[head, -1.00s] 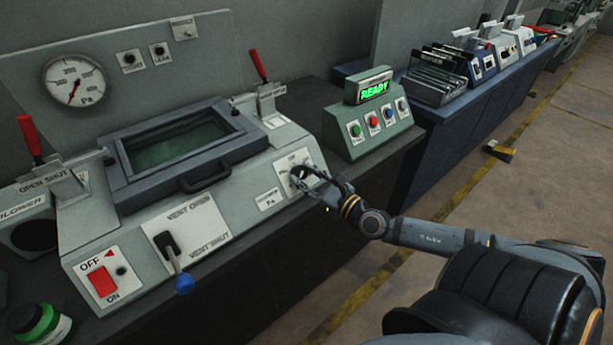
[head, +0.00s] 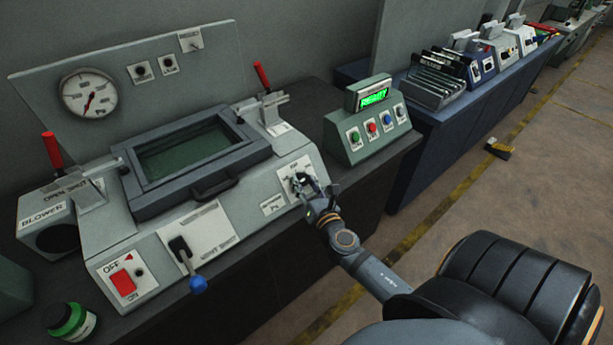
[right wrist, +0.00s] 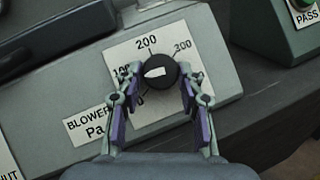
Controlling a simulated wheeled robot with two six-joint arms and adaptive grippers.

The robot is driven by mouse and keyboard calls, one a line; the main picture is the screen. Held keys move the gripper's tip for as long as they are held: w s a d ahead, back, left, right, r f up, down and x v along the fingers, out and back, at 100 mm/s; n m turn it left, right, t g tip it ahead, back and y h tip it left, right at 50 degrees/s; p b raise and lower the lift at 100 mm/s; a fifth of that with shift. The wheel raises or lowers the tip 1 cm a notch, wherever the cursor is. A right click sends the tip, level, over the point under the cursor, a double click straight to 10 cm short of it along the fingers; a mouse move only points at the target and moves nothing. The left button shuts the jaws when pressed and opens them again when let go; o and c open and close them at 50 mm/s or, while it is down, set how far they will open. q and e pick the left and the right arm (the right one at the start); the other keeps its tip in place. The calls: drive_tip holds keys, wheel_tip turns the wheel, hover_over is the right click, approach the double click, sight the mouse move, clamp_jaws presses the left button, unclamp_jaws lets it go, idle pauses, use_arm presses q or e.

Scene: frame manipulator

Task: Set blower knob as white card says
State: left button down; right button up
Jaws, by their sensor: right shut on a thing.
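The blower knob (right wrist: 158,72) is round and black with a white mark, on a white dial plate (right wrist: 118,50). The mark lies nearly level, tilted slightly up to the right. The plate reads 200 at the top; the other numbers are partly hidden or unclear. My right gripper (right wrist: 160,88) is shut on the knob, one finger on each side; in the head view it (head: 306,186) is at the front right of the grey machine (head: 90,232). A small pale card (head: 190,40) is on the back panel, too small to read. My left gripper is out of view.
A round gauge (head: 89,93) with a red needle is on the back panel. A blue-tipped vent lever (head: 197,284) and a red switch (head: 121,281) are left of the knob. A green box (head: 368,140) with several buttons stands right.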

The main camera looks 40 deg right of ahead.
drive_tip(key=m+g+h+p, duration=0.1)
drive_tip(key=m+g+p, duration=0.1)
drive_tip(key=m+p, duration=0.2)
drive_tip(key=r+m+g+h+p, duration=0.1)
drive_tip(key=m+g+p, duration=0.2)
drive_tip(key=m+p, duration=0.2)
drive_tip(key=m+g+h+p, duration=0.2)
drive_tip(key=m+g+p, duration=0.1)
drive_tip(key=m+p, duration=0.2)
drive_tip(key=shift+w+a+r+m, duration=0.35)
drive_tip(key=shift+w+r+m, duration=0.05)
drive_tip(key=shift+m, duration=0.2)
drive_tip(key=m+g+p, duration=0.1)
drive_tip(key=m+p, duration=0.1)
drive_tip(key=shift+f+p, duration=0.1)
drive_tip(key=shift+p, duration=0.3)
drive_tip(key=shift+f+m+g+p, duration=0.1)
drive_tip(key=shift+m+g+p, duration=0.2)
drive_tip(key=shift+g+p, duration=0.1)
drive_tip(key=o, duration=1.2)
drive_tip(key=shift+d, duration=0.1)
drive_tip(key=shift+y, duration=0.3)
